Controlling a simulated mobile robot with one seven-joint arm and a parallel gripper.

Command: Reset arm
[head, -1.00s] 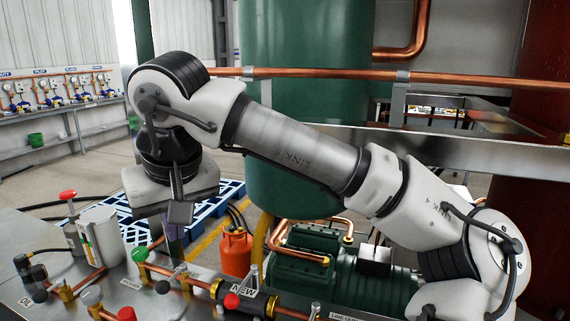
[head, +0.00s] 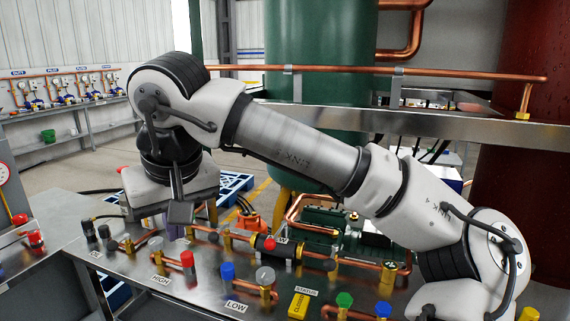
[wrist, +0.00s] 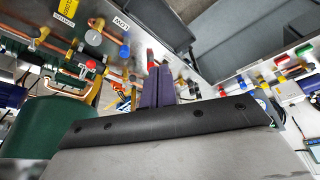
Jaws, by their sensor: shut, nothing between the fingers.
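My arm is bent, reaching from the lower right to an elbow-like joint at upper left, with its wrist hanging down over the metal bench (head: 150,300). My gripper (wrist: 158,72) shows in the wrist view as two purple fingers close together, shut and empty. In the head view the fingers are mostly hidden behind the wrist parts. The gripper is over the far part of the bench, near the copper pipework; I cannot tell its exact height.
The bench carries copper pipes with a red knob (head: 187,259), a blue knob (head: 227,270), a green knob (head: 344,299) and a yellow tag (head: 299,305).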

